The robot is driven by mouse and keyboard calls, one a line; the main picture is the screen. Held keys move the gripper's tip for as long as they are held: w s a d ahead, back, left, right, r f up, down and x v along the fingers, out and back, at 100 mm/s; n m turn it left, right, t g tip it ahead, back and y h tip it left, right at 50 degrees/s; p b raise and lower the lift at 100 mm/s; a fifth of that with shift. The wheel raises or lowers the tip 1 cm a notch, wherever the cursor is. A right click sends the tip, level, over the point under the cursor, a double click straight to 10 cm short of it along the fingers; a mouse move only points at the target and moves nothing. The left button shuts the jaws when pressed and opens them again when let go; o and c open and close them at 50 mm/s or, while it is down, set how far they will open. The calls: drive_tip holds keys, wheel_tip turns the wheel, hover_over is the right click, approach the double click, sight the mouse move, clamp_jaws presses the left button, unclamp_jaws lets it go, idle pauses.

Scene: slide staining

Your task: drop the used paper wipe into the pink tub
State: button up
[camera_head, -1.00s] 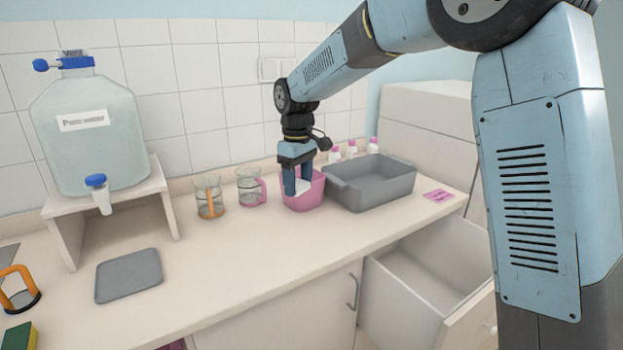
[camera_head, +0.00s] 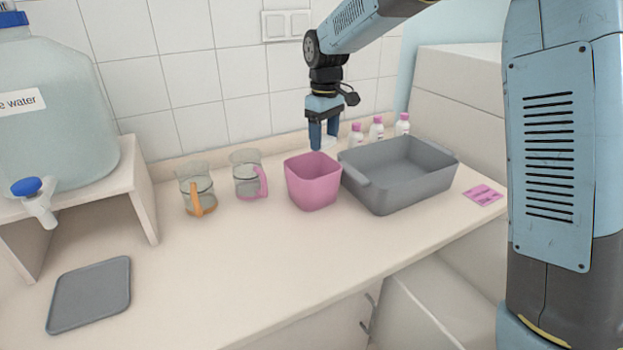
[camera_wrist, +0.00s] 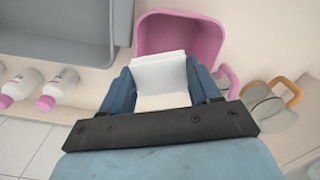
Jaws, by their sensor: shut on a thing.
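The pink tub (camera_head: 313,183) stands upright on the counter, between a glass beaker and the grey basin. My gripper (camera_head: 325,147) points down, with its fingertips just above the tub's back rim in the head view. It is shut on the white paper wipe (camera_wrist: 160,78), which shows between the blue fingers in the wrist view and only as a small pale bit in the head view (camera_head: 329,143). In the wrist view the wipe overlaps the near side of the tub's opening (camera_wrist: 190,35). The tub's bottom is partly hidden by the wipe.
A grey basin (camera_head: 375,195) stands close to the tub's right. Several pink-capped bottles (camera_head: 377,129) stand behind it. Beakers with a pink handle (camera_head: 247,176) and an orange handle (camera_head: 196,190) stand to the left. A grey mat (camera_head: 90,295) lies front left. The counter's front is clear.

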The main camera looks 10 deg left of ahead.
drive_tip(key=f, duration=0.2)
drive_tip(key=shift+s+a+f, duration=0.2)
drive_tip(key=shift+a+f, duration=0.15)
drive_tip(key=shift+f, duration=1.3)
drive_tip(key=o, duration=1.1)
drive_tip(key=shift+r, duration=0.1)
wheel_tip(320, 180, up, 14)
drive_tip(key=shift+a+f, duration=0.1)
drive_tip(key=shift+f, duration=0.1)
